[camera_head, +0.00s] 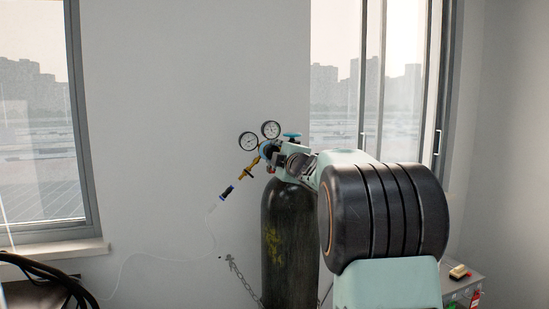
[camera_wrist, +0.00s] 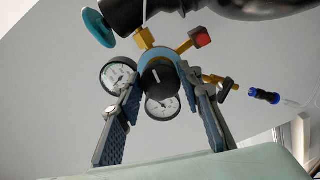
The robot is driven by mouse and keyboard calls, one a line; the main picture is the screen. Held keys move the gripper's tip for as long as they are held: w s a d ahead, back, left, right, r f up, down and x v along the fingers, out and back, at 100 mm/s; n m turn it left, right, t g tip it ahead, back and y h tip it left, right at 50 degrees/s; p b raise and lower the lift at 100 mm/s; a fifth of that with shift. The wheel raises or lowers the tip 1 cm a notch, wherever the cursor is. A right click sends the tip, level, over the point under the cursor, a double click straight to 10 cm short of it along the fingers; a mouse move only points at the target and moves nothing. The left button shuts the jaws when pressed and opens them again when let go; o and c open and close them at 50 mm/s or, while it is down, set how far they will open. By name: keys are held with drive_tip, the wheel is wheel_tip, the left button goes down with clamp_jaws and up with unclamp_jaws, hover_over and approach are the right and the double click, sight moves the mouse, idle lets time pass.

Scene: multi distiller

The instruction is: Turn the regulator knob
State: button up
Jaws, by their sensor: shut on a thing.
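The regulator knob (camera_wrist: 157,80) is a black cylinder with a white mark, seen nearly end-on in the wrist view. My gripper (camera_wrist: 160,92) is shut on it, one blue-grey finger on each side. The brass regulator body (camera_wrist: 182,47) shows behind the knob, with two round dial gauges (camera_wrist: 118,77) (camera_wrist: 163,107) beside it. In the head view my gripper (camera_head: 276,153) reaches the regulator at the top of the dark gas cylinder (camera_head: 288,245) and largely hides the knob. The gauges (camera_head: 249,141) (camera_head: 270,129) stand clear to the upper left.
A teal valve handwheel (camera_head: 291,135) is close above my gripper; it also shows in the wrist view (camera_wrist: 98,28). A blue hose fitting (camera_head: 226,193) trails a thin clear tube. A chain (camera_head: 239,278) runs beside the cylinder. A grey box (camera_head: 462,287) stands lower right.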

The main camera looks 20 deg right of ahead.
idle(0.3)
drive_tip(key=o, duration=1.1)
drive_tip(key=s, duration=1.2)
